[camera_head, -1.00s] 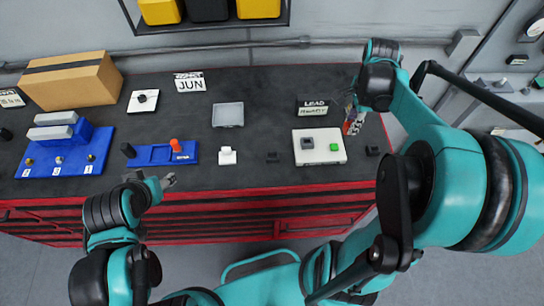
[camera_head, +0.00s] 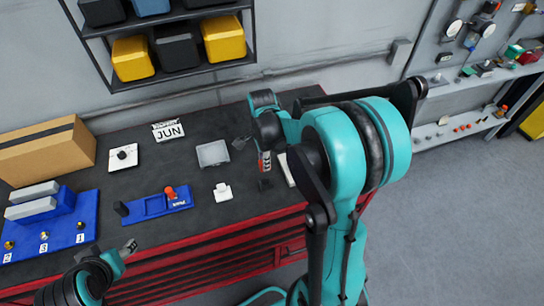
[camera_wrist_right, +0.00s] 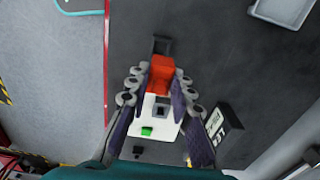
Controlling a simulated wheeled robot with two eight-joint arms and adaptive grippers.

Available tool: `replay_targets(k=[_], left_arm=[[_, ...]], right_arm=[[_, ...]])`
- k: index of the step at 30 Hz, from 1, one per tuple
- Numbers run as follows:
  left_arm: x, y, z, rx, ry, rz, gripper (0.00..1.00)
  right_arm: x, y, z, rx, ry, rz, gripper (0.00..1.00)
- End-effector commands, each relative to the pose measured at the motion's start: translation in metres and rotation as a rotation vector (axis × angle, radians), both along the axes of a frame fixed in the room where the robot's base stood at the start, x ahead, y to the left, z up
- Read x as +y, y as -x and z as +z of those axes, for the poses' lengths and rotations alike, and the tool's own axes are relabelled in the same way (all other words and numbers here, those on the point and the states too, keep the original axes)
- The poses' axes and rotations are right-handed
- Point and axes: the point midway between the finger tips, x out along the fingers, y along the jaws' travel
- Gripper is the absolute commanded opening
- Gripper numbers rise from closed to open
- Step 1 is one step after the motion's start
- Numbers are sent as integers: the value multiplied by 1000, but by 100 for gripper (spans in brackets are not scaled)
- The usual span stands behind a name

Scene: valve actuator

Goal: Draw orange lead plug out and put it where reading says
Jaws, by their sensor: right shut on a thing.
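My right gripper (camera_head: 264,160) is above the bench, and its fingers also show in the right wrist view (camera_wrist_right: 160,88). It is shut on the orange-red plug (camera_wrist_right: 161,68), which sticks out past the fingertips. The white lead board (camera_wrist_right: 162,108), with a grey socket and a green button (camera_wrist_right: 146,131), lies below and behind the fingers in the wrist view. A black block (camera_wrist_right: 162,45) shows just beyond the plug; I cannot tell whether they touch. The lead sign (camera_wrist_right: 220,128) stands beside the board, its text unreadable now. My left gripper (camera_head: 129,246) is over the bench's front edge.
A cardboard box (camera_head: 45,152) and blue block (camera_head: 48,227) are at left. My right arm hides the bench's right end.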

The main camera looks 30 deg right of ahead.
Motion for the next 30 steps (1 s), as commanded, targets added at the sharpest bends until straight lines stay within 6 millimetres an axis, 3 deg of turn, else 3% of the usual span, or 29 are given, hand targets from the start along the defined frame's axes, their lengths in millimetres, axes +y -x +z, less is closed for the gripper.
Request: replay_targets(k=[14, 30], left_arm=[[0, 0, -5, 0, 0, 0, 54], [0, 0, -47, 0, 0, 0, 54]], right_arm=[[0, 0, -2, 0, 0, 0, 0], [0, 0, -50, 0, 0, 0, 0]])
